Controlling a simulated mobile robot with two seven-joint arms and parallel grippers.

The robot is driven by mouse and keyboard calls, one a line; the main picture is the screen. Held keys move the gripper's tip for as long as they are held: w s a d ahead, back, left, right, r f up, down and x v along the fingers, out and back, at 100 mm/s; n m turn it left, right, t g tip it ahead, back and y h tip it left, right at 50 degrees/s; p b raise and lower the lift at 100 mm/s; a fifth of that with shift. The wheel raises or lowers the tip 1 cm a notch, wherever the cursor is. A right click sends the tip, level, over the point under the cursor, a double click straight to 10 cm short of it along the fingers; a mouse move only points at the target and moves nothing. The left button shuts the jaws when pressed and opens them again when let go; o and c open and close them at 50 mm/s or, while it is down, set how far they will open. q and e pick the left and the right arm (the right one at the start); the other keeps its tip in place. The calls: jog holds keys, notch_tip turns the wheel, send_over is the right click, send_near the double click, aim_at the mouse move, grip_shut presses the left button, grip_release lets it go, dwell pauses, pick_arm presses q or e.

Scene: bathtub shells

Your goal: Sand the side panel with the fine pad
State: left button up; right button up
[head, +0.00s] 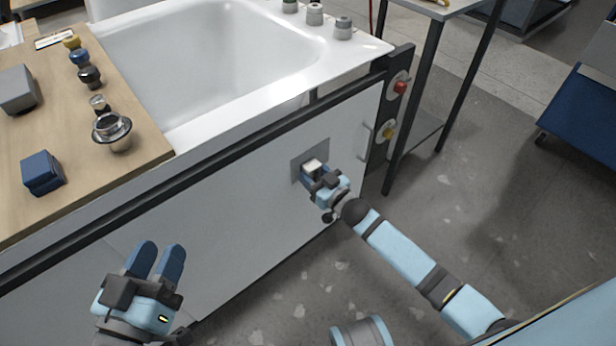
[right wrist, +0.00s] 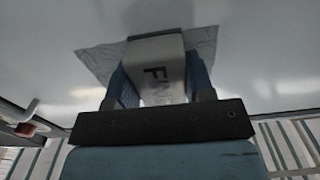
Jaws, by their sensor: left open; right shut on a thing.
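The side panel (head: 235,225) is the white upright face below the tub rim. A darker grey square patch (head: 297,165) shows on it toward the right end. My right gripper (head: 314,176) is shut on the fine pad (head: 311,163), a pale block, in front of this patch. In the right wrist view the fine pad (right wrist: 157,68) sits between the two blue fingers (right wrist: 160,85), with letters reading "FIN" in part. Its far end overlaps the grey patch; I cannot tell whether it touches. My left gripper (head: 159,258) is open and empty in front of the panel's left part.
A white tub shell (head: 200,60) lies above the panel. The wooden board (head: 75,190) at left bears a grey block (head: 16,90), a blue block (head: 42,172), a metal fitting (head: 112,131) and small knobs. Red (head: 400,87) and yellow (head: 388,133) buttons and a table leg (head: 410,115) stand right of the panel.

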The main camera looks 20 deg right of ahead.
aim_at(320, 155)
jog(key=shift+w+d+p, duration=0.15)
jog(key=shift+w+d, duration=0.15)
jog(key=shift+d, duration=0.5)
jog(key=shift+w+d+p, duration=0.15)
jog(key=shift+w+d, duration=0.1)
jog(key=shift+d, duration=0.55)
jog(key=shift+w+d+p, duration=0.15)
jog(key=shift+w+d, duration=0.15)
jog(key=shift+d, duration=0.5)
jog(key=shift+w+d+r, duration=0.1)
jog(key=shift+w+d, duration=0.25)
jog(key=shift+d, duration=0.45)
jog(key=shift+w+d, duration=0.35)
jog(key=shift+d, duration=0.45)
jog(key=shift+d+r+p, duration=0.1)
jog(key=shift+r+p, duration=1.1)
jog(key=shift+p, duration=0.1)
jog(key=shift+s+a+f+p, duration=0.1)
jog(key=shift+s+a+p, duration=0.15)
jog(key=shift+a, duration=0.4)
jog(key=shift+s+a+p, duration=0.25)
jog(key=shift+s+a, duration=0.05)
jog(key=shift+a, duration=0.35)
jog(key=shift+s+a+f+p, duration=0.1)
jog(key=shift+s+a+p, duration=0.15)
jog(key=shift+a, duration=0.4)
